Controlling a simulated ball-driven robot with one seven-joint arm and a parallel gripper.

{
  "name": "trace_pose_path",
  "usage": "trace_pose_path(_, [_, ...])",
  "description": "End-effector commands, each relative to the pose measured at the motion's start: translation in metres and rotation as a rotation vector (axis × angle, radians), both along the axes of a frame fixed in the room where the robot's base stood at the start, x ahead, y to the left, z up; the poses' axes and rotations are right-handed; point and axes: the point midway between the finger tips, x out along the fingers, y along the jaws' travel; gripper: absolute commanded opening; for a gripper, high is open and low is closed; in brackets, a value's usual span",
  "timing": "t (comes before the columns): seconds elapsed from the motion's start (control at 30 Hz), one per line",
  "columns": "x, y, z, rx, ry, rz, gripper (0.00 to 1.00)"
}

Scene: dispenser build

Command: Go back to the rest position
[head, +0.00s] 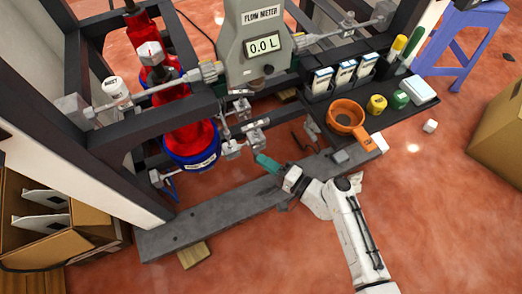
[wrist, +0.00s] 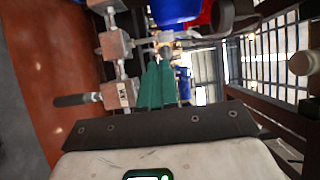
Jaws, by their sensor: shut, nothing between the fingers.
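My gripper (head: 258,158) has green fingers and stands over the grey plank, near the middle of the head view. In the wrist view its two green fingers (wrist: 156,75) lie close together, with nothing seen between them. The fingertips point toward the metal pipe fittings (head: 232,149) below the dispenser. Whether they touch a fitting is hard to tell. My white arm reaches in from the lower right of the head view.
A red bottle with a blue base (head: 192,150) stands left of the fittings. The flow meter (head: 262,40) reads 0.0 L. A dark tray (head: 390,112) at right holds an orange cup (head: 345,117) and small containers. Cardboard boxes (head: 95,222) stand left. Floor at lower right is clear.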

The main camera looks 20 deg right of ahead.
Motion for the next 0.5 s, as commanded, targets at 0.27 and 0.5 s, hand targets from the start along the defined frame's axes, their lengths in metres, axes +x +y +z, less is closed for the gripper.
trace_pose_path(0.27, [-0.040,0.000,0.001,0.000,0.001,-0.001,0.00])
trace_pose_path(0.5, [-0.050,0.000,0.000,0.000,0.000,-0.001,0.00])
